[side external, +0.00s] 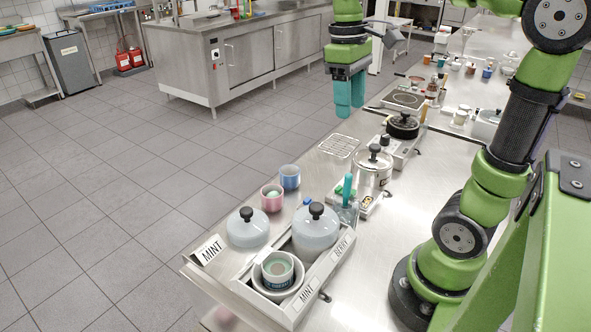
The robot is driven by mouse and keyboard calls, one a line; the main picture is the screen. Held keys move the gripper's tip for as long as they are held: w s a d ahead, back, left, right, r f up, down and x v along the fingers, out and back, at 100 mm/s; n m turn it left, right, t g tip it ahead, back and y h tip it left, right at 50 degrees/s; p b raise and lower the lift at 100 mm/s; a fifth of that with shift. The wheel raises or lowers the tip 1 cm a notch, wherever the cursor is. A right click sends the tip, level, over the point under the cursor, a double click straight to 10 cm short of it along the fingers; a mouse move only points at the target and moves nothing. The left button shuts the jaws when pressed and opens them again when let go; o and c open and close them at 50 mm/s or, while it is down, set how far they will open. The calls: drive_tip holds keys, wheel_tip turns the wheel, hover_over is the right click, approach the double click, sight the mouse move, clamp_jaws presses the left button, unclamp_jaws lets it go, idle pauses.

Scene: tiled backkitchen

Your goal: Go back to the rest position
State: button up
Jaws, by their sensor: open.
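My gripper (349,93) hangs from my green arm at the upper middle of the side external view. Its teal fingers point down and stand slightly apart, with nothing visible between them. It appears raised beyond the far-left edge of the steel table, over or near the floor side. It is apart from the objects on the table.

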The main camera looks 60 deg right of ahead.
drive_tip(key=a+f+m+t+y, duration=0.1)
drive_tip(key=a+f+m+t, duration=0.3)
drive_tip(key=a, duration=0.4)
drive_tip(key=shift+f+t, duration=0.6)
drive_tip(key=shift+t, duration=0.6)
drive_tip(key=shift+o, duration=0.7)
drive_tip(key=a, duration=0.1)
drive_tip(key=s+a+t, duration=0.1)
drive_tip(key=s+a+t+y, duration=0.1)
drive_tip(key=shift+s+a+f, duration=0.2)
drive_tip(key=shift+f, duration=0.15)
drive_tip(key=shift+o, duration=1.1)
drive_tip(key=shift+a, duration=0.3)
drive_tip(key=o, duration=0.6)
drive_tip(key=a+n+g, duration=0.1)
drive_tip(key=a, duration=0.1)
drive_tip(key=w+a+n+g, duration=0.1)
drive_tip(key=w+a, duration=0.1)
drive_tip(key=a, duration=0.1)
drive_tip(key=shift+w+a+f+n+g, duration=0.1)
drive_tip(key=shift+a+f+n+g, duration=0.1)
drive_tip(key=shift+a+n+g, duration=0.2)
drive_tip(key=w+a+r+n+g+h, duration=0.1)
drive_tip(key=a+r+g+h, duration=0.1)
drive_tip(key=a+g, duration=0.25)
drive_tip(key=f, duration=1)
drive_tip(key=shift+s+a, duration=0.15)
drive_tip(key=shift+a, duration=0.2)
